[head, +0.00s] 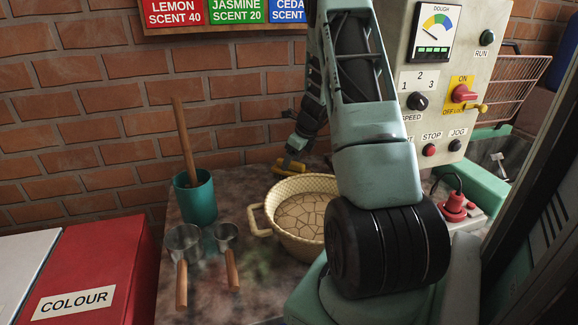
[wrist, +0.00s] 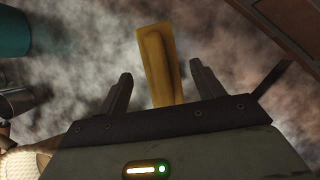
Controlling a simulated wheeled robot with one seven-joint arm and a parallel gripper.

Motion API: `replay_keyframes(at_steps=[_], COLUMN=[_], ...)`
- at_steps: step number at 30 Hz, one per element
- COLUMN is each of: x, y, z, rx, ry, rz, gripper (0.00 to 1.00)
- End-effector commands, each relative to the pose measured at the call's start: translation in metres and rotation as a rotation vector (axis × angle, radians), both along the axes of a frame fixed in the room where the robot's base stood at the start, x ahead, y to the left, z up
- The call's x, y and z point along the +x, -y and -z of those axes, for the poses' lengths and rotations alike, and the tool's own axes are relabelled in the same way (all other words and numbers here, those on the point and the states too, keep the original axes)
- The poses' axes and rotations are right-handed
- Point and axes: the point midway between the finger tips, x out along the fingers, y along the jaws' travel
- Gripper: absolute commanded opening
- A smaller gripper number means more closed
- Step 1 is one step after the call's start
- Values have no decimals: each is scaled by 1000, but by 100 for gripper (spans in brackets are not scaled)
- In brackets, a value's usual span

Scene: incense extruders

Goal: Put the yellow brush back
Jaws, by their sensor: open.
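The yellow brush (wrist: 158,55) shows in the wrist view as a long yellow piece between the two fingers, with a visible gap on each side. Its near end is hidden by my gripper's body. My gripper (wrist: 161,75) is open, and the fingers do not visibly touch the brush. In the head view, my gripper (head: 296,149) points down behind the basket, near the brick wall. The yellow brush (head: 290,168) shows just under it, partly hidden. I cannot tell whether it lies flat on the table.
A cream basket (head: 262,212) stands in front of my gripper. A teal cup (head: 196,205) with a wooden stick is to the left, with two wooden-handled scoops (head: 183,238) before it. A red COLOUR box (head: 95,265) is at lower left. The control panel (head: 440,75) is at right.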

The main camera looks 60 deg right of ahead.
Motion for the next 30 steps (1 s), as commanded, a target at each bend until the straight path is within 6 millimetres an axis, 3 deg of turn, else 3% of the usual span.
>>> replay_keyframes(at_steps=[3, 9, 19, 22, 23, 26, 29, 30], x=[-9, -23, -30, -24, -19, 6, 34, 41], y=[1, 2, 3, -7, -14, -62, -143, -182], z=[-27, -58, -74, -75, -77, -84, -94, -98], rx=[-3, -1, 1, -4, -8, -35, -86, -112], ry=[2, 1, 0, 0, 1, 4, 13, 20], rz=[-1, -1, -1, -38, -71, -273, -615, -780], gripper=[67, 67, 67, 67, 67, 67, 67, 67])
